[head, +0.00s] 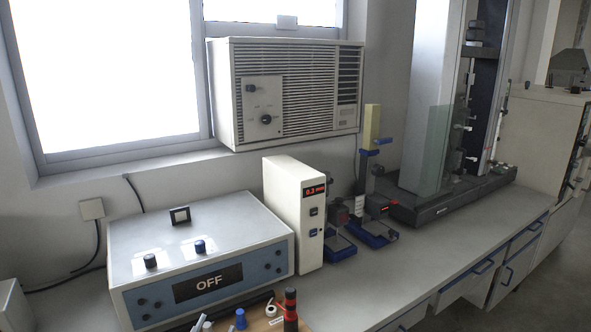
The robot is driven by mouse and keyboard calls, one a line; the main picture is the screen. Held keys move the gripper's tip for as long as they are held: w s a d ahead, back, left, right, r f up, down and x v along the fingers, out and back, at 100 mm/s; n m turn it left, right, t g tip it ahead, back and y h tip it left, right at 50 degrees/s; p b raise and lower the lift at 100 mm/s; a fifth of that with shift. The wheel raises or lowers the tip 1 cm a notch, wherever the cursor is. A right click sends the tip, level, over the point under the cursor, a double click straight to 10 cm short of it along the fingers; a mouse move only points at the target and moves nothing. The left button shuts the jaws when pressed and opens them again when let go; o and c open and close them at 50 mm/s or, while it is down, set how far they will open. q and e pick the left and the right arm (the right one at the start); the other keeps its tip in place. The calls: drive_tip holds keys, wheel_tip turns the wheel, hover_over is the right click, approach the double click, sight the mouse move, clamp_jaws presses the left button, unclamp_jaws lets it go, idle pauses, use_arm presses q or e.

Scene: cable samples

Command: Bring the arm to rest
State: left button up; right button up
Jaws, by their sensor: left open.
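No arm of mine can be made out in the head view, and neither gripper can be seen. The bench (372,283) runs from the lower left to the right. A white-topped control box (200,243) with a blue front stands on it at the left, and its display reads OFF. Two small knobs or caps and a small dark-framed block sit on its top. At the bottom edge, a red and black cylinder (290,309), a blue piece (240,319) and a white ring (271,310) show on a brown surface, partly cut off.
A white instrument (295,215) with a red readout stands beside the box. Two blue-based stands (378,235) and a tall testing frame (445,205) are further right. An air conditioner (290,92) juts from the wall. The bench front right of the white instrument is clear.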

use_arm(q)
drive_tip(key=s+a+f+n+g+y, duration=0.15)
drive_tip(key=s+f+g, duration=0.25)
drive_tip(key=s+f, duration=0.4)
drive_tip(key=s+a+f+n+g+y, duration=0.1)
drive_tip(key=s+a+f+n+g, duration=0.15)
drive_tip(key=s+f, duration=0.45)
drive_tip(key=s+f+g, duration=0.3)
drive_tip(key=s+g, duration=0.1)
drive_tip(key=s, duration=0.6)
drive_tip(key=s+f+g, duration=0.4)
drive_tip(key=s, duration=0.6)
wheel_tip(320, 180, down, 30)
drive_tip(key=s, duration=0.2)
drive_tip(key=s+a+f+g, duration=0.1)
drive_tip(key=s+f, duration=0.6)
drive_tip(key=s, duration=0.1)
drive_tip(key=s+a+f+m+g, duration=0.1)
drive_tip(key=s+a+f, duration=0.1)
drive_tip(key=s+f, duration=0.6)
drive_tip(key=shift+s+a+f+h, duration=0.25)
drive_tip(key=shift+s+a+h, duration=0.1)
drive_tip(key=shift+s, duration=0.2)
drive_tip(key=shift+s, duration=0.1)
